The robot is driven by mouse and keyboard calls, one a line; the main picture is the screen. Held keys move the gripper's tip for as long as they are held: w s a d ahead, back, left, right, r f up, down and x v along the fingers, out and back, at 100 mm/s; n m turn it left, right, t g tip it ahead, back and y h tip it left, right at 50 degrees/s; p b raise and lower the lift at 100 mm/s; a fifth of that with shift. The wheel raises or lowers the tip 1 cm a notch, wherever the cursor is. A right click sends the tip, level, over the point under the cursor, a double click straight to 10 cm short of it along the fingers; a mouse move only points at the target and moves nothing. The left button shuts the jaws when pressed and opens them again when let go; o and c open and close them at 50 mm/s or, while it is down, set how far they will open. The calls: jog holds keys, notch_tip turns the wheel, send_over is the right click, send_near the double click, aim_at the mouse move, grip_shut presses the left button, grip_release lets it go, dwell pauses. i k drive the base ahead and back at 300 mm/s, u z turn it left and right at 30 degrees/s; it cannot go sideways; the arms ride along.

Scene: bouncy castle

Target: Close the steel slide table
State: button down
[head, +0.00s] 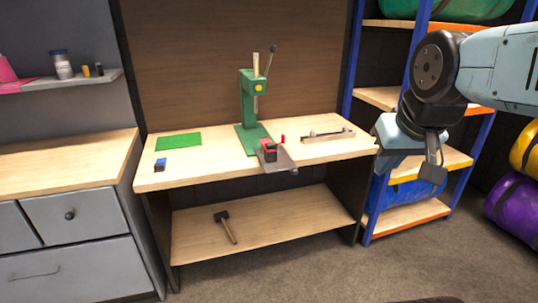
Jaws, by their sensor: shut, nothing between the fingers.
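The steel slide table (285,161) is a grey plate at the foot of the green press (248,103). It sticks out toward the front edge of the wooden workbench (205,177) and carries a small black and red block (269,150). A small red knob (282,140) stands beside the block. My gripper (433,172) hangs at the right, beyond the bench's right end and in front of the shelf rack. It is shut and empty, well apart from the slide table.
A hammer (226,225) lies on the lower shelf. A blue-framed rack (405,100) stands behind my arm.

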aim_at(273, 161)
jog(key=i, duration=0.85)
jog(key=z, duration=0.05)
